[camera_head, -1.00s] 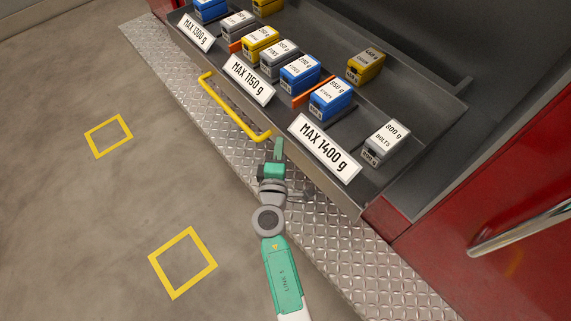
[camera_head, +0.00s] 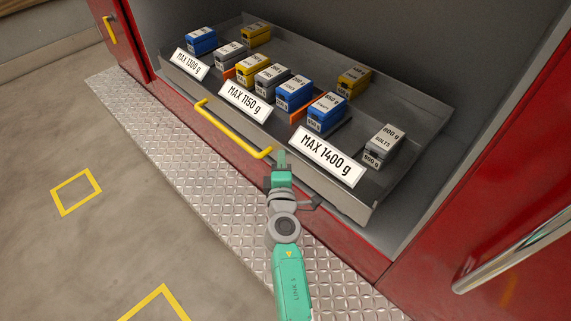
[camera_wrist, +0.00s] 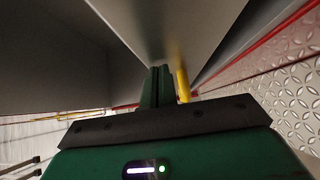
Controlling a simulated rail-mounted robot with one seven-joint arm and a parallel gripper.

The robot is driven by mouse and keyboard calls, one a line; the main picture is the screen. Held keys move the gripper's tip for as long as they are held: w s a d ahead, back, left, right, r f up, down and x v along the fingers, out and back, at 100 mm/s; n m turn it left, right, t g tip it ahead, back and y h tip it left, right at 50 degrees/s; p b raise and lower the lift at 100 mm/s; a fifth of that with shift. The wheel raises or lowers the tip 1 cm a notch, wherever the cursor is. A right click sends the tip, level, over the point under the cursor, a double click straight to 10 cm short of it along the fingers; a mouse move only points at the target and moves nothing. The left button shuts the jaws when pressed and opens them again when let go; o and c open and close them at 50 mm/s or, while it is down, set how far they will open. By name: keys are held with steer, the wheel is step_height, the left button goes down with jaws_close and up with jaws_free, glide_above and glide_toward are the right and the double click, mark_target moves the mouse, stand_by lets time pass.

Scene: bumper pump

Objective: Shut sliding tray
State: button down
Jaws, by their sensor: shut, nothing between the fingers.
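The sliding tray (camera_head: 415,118) is grey and lies in a red-framed compartment, carrying several small boxes. Its yellow handle (camera_head: 233,130) runs along the front face, below the white weight labels. My gripper (camera_head: 281,156) is shut and empty, with its fingertips at the tray's front, just beyond the handle's right end. In the wrist view the shut fingers (camera_wrist: 157,84) point at a grey surface, and the yellow handle (camera_wrist: 183,86) shows close beside them on the right. Whether the fingertips touch the tray front cannot be told.
A diamond-plate step (camera_head: 180,155) runs below the compartment. A red door or panel with a silver bar handle (camera_head: 515,245) stands at the right. Another red panel with a yellow handle (camera_head: 109,29) is at the upper left. The grey floor (camera_head: 60,130) at left is clear.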

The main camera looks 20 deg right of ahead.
steer(key=shift+d, duration=0.2)
steer(key=s+a+p, duration=0.4)
steer(key=s+a, duration=0.2)
steer(key=s, duration=0.5)
steer(key=shift+s+a, duration=0.25)
steer(key=shift+s, duration=0.05)
